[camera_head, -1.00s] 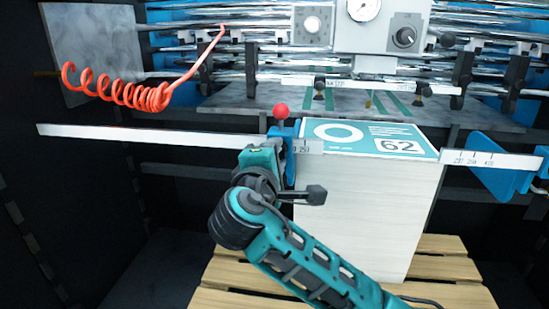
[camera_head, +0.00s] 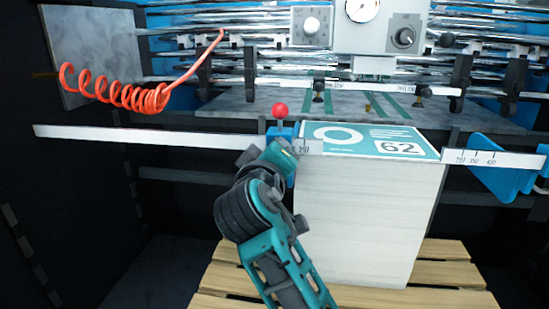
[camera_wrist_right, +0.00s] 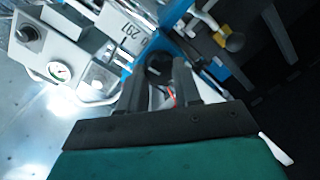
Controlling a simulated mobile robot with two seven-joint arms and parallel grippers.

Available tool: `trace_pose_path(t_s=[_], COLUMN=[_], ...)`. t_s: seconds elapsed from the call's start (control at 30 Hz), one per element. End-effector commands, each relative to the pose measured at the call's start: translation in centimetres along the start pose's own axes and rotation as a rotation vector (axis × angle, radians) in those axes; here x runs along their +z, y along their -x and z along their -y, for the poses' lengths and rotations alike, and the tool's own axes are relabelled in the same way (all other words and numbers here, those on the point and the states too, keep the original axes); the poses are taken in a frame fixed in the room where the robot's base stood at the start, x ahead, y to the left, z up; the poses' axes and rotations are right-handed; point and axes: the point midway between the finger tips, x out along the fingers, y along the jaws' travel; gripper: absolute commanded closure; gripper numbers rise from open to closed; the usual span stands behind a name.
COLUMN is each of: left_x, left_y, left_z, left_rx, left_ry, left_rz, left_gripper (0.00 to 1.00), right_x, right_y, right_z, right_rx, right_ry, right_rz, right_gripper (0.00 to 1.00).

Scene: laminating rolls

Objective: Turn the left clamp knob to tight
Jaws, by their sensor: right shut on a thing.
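The left clamp is a blue block (camera_head: 271,134) on the long ruled bar (camera_head: 150,136), with a red ball (camera_head: 280,110) on top, at the left edge of the paper stack (camera_head: 360,215). My right gripper (camera_head: 284,147) reaches up to the clamp's front and hides the knob in the head view. In the right wrist view, my right gripper (camera_wrist_right: 165,76) is shut on a dark round knob (camera_wrist_right: 160,63), with the blue clamp around it. I cannot read how tight the knob is. My left gripper is out of view.
The stack, topped by a teal sheet marked 62 (camera_head: 400,149), stands on a wooden pallet (camera_head: 440,270) close right of my arm. A second blue clamp part (camera_head: 495,180) is at the right. A red coiled hose (camera_head: 125,95) hangs at upper left. Space left of my arm is open.

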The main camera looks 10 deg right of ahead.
Motion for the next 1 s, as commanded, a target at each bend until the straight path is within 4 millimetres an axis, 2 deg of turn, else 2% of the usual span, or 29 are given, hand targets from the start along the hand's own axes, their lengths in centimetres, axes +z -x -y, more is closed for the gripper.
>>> trace_pose_path(t_s=[0.3, 0.8, 0.83, 1.0], left_x=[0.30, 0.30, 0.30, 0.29], left_y=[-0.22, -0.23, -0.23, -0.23], left_z=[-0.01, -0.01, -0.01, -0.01], left_rx=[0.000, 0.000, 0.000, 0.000], left_ry=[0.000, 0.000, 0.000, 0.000], left_rz=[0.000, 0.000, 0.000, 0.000], left_gripper=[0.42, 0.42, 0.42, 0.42], right_x=[-0.01, -0.04, -0.04, -0.03], right_y=[0.06, 0.06, 0.06, 0.05], right_z=[0.14, 0.08, 0.08, 0.05], right_rx=[-0.010, -0.010, -0.010, -0.009], right_ry=[-0.101, -0.116, -0.116, -0.115], right_rz=[-0.007, -0.008, -0.008, -0.008], right_gripper=[0.98, 0.98, 0.64, 0.48])
